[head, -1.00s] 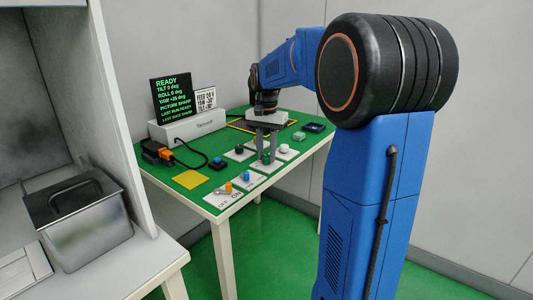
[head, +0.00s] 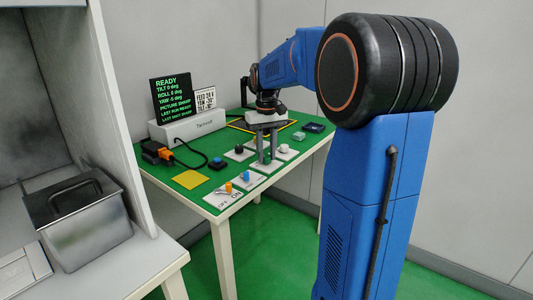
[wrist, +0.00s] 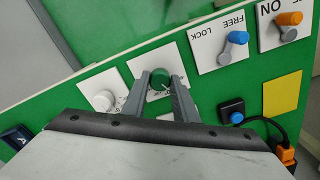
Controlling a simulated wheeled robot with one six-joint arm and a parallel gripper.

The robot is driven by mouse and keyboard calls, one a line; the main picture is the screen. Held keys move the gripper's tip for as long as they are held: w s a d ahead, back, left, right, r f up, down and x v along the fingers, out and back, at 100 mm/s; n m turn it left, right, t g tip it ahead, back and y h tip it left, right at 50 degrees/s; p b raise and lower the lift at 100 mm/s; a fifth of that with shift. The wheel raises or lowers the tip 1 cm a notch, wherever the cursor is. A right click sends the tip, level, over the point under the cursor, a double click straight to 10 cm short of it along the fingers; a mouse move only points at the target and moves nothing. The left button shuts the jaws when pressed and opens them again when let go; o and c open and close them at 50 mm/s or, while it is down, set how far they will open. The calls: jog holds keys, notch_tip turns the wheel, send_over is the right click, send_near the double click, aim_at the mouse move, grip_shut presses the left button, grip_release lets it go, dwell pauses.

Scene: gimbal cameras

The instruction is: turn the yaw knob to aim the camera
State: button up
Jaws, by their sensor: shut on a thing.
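My gripper (wrist: 160,90) is shut on the green knob (wrist: 160,80), with one grey finger on each side of it. The knob stands on a white plate whose lettering is mostly covered by the fingers. In the head view my gripper (head: 266,159) points down at the panel and hides most of the knob. The dark display (head: 175,97) shows green text with READY, tilt 0, roll 0 and a yaw line with a small value; its exact figure is hard to read. The gimbal camera itself cannot be made out behind my arm.
A white knob (wrist: 104,100) stands close beside the held one. Nearby are a blue FREE/LOCK lever (wrist: 238,38), an orange ON lever (wrist: 289,19), a blue button (wrist: 237,117) and a yellow square (head: 190,179). A metal box (head: 85,225) stands on the left bench.

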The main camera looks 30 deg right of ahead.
aim_at(267, 156)
jog(key=shift+n, duration=0.4)
jog(key=o, duration=1.1)
jog(key=shift+c, duration=0.2)
notch_tip(267, 156, up, 17)
jog(key=shift+r, duration=0.2)
jog(key=s+a+f+t, duration=0.1)
jog(key=s+a+f, duration=0.4)
jog(key=s+f, duration=0.3)
jog(key=s+a+f+t, duration=0.2)
jog(key=s+a+f, duration=0.3)
jog(key=s+f, duration=0.3)
jog(key=s+a+f+n+t, duration=0.1)
jog(key=s+a+f, duration=0.5)
jog(key=s, duration=0.7)
notch_tip(267, 156, down, 3)
jog(key=shift+s+r+t, duration=0.15)
jog(key=shift+s+t, duration=0.05)
jog(key=shift+t, duration=0.2)
